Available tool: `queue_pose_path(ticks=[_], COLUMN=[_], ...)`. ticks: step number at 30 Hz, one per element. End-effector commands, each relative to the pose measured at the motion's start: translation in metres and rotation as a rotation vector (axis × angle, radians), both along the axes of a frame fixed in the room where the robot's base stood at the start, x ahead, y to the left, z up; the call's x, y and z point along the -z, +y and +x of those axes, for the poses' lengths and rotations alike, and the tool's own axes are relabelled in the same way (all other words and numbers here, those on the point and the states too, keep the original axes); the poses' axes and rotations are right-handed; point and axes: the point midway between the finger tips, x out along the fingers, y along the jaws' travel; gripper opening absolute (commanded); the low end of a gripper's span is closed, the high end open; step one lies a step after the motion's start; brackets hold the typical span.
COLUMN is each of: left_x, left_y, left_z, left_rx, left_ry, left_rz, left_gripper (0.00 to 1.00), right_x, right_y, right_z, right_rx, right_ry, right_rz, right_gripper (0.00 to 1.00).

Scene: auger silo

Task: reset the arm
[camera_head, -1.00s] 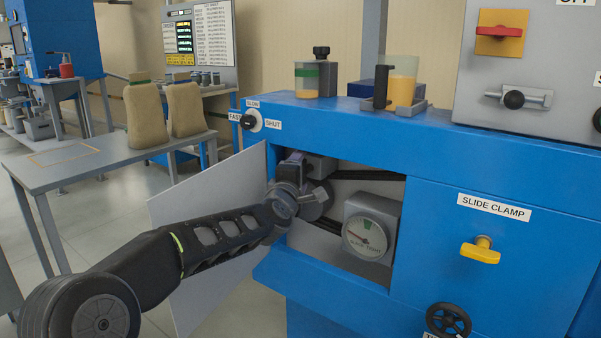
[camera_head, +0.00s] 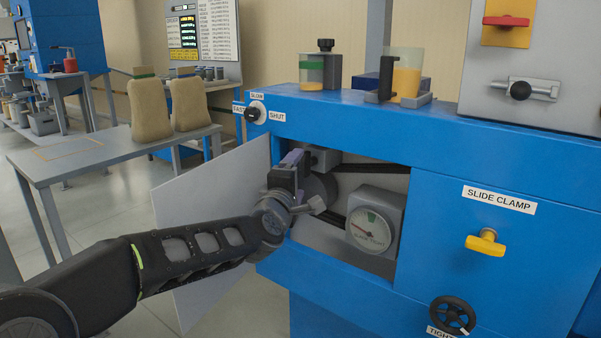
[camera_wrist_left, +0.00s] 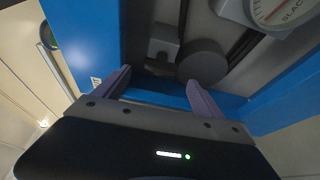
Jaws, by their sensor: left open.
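My left arm comes in from the lower left in the head view. Its gripper (camera_head: 293,160) is at the left end of the open compartment in the blue machine (camera_head: 310,118). The left wrist view shows its two purple fingers (camera_wrist_left: 158,88) spread apart with nothing between them. Beyond the fingers are a dark round pulley (camera_wrist_left: 203,62) and a grey block (camera_wrist_left: 163,42), apart from the fingers as far as I can tell. My right gripper is in neither view.
An open grey door (camera_head: 215,195) hangs left of the compartment. A slack/tight gauge (camera_head: 371,229) sits inside it. A yellow slide clamp knob (camera_head: 485,242) and a black handwheel (camera_head: 452,314) are on the front. A table (camera_head: 90,160) with two sacks stands left.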

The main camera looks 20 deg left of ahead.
Motion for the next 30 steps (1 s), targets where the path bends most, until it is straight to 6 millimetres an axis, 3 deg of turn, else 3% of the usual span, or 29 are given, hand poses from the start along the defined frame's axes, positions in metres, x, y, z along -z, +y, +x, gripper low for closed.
queue_pose_path(ticks=[12, 17, 20, 23, 26, 30], left_x=[0.000, 0.011, 0.060, 0.126, 0.204, 0.312], left_y=[0.000, -0.009, -0.026, -0.042, -0.059, -0.078], left_z=[-0.003, -0.005, -0.010, -0.017, -0.034, -0.077], left_rx=[0.001, 0.030, 0.093, 0.174, 0.280, 0.452], left_ry=[0.000, 0.019, 0.090, 0.183, 0.288, 0.432], left_rz=[0.013, 0.175, 0.351, 0.501, 0.641, 0.798], left_gripper=[0.80, 0.80, 0.80, 0.80, 0.80, 0.80], right_x=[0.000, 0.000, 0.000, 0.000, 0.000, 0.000], right_y=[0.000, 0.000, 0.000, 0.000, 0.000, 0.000], right_z=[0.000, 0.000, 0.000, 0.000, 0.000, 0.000], right_rx=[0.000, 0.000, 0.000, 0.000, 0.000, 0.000], right_ry=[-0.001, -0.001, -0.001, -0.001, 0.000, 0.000], right_rz=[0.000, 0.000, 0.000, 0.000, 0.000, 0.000], right_gripper=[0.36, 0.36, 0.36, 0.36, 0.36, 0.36])
